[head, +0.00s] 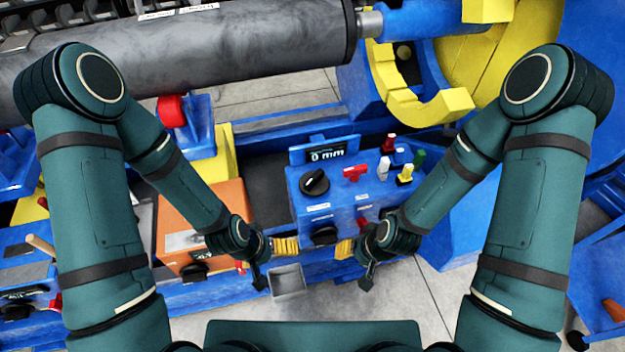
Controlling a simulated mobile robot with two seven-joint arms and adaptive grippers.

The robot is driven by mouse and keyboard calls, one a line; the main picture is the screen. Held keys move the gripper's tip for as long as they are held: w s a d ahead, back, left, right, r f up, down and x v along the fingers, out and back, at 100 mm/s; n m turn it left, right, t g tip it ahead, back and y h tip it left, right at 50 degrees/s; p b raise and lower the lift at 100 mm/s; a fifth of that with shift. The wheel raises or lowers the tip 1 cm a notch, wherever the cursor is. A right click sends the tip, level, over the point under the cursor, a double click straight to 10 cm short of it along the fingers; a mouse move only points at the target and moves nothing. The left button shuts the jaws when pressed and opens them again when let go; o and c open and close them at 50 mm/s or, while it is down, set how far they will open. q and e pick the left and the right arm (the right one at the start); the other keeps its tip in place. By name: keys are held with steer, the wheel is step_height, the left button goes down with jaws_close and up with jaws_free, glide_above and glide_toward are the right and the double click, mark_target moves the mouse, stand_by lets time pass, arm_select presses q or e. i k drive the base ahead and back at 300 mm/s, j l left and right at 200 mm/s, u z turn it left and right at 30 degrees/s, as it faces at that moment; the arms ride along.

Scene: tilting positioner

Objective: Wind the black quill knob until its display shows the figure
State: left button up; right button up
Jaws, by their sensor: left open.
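A blue control box (305,215) stands in the middle of the head view. One black knob (315,182) with a white mark sits on its top; another black knob (325,235) is on its front face. I cannot tell from markings which is the quill knob. A small display (327,155) behind the top knob seems to read 0 mm. My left gripper (297,246), with yellow fingers, is open just left of the front knob, apart from it. My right gripper (338,249) is just right of and below the front knob; its finger gap and any contact are unclear.
A red lever (355,173) and several coloured plugs (404,173) stand on the box's right side. An orange box (205,215) is at left, a grey open bin (287,281) below. A large grey cylinder (200,50) and yellow ring (430,108) lie behind.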

mark_target(312, 182)
steer(key=k+l+u, duration=0.15)
steer(key=l, duration=0.35)
steer(key=k+l+u, duration=0.15)
steer(key=l, duration=0.35)
steer(key=k+l+u, duration=0.15)
steer(key=l, duration=0.35)
steer(key=k+l+u, duration=0.1)
steer(key=l, duration=0.4)
steer(key=k+l+u, duration=0.15)
steer(key=l, duration=0.3)
steer(key=k+l+u, duration=0.15)
steer(key=k+l, duration=0.15)
steer(key=k+l+u, duration=0.15)
steer(key=l, duration=0.35)
steer(key=k+l, duration=0.05)
